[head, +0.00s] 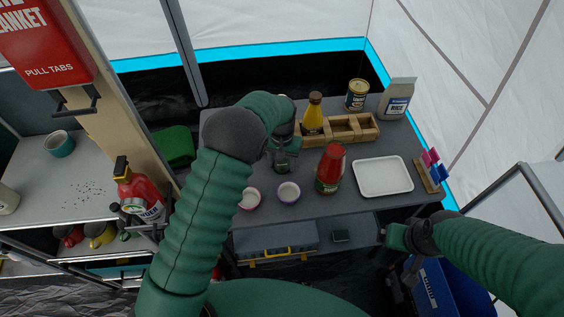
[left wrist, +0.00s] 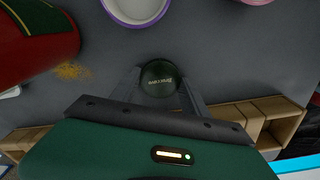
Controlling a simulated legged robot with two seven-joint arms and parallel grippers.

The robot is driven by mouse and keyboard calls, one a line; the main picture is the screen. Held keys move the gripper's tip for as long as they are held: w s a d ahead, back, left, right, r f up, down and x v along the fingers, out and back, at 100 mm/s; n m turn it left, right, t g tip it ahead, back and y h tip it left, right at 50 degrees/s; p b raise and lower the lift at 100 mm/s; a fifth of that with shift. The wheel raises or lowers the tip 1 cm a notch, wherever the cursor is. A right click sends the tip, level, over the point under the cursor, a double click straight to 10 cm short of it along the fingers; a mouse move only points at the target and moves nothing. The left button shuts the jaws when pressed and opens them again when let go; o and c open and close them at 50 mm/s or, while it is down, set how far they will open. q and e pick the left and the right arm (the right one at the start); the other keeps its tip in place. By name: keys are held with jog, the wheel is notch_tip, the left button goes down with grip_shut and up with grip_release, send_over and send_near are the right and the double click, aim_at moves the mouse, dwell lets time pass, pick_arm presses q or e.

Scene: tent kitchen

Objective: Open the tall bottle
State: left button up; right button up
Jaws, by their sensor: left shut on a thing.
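My left gripper (head: 283,153) reaches down over the table from above. It is shut on a dark bottle (head: 281,167), which stands on the table and is partly hidden by the gripper. In the left wrist view, the round dark top of the bottle (left wrist: 160,77), with small pale lettering, sits between the two fingers of my left gripper (left wrist: 160,90).
A red jar (head: 330,168) stands right of the dark bottle, with yellowish crumbs (left wrist: 72,71) beside it. Two small bowls (head: 288,192) (head: 250,199) are in front. A wooden crate (head: 369,122), a white tray (head: 383,176), a can (head: 357,95) and a carton (head: 397,99) fill the back and right.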

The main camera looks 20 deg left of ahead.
aim_at(282, 164)
pick_arm(q)
jog(key=shift+s+f, duration=0.45)
jog(key=shift+f, duration=0.1)
jog(key=o, duration=1.5)
jog(key=shift+f, duration=0.1)
jog(key=r, duration=0.2)
jog(key=w+r, duration=0.1)
jog(key=r, duration=0.1)
jog(key=shift+w+r, duration=0.1)
jog(key=shift+r, duration=0.3)
notch_tip(282, 164, up, 8)
jog(key=s+a, duration=0.1)
jog(key=s, duration=0.6)
jog(key=s+a+t+p, duration=0.1)
jog(key=s+a, duration=0.1)
jog(key=s, duration=0.6)
jog(key=s+a+t, duration=0.1)
jog(key=s+a, duration=0.1)
jog(key=s, duration=0.5)
jog(key=shift+s+a+r, duration=0.1)
jog(key=shift+s+r, duration=0.1)
jog(key=shift+s, duration=0.05)
pick_arm(e)
jog(key=shift+w+r, duration=0.35)
jog(key=shift+r, duration=0.05)
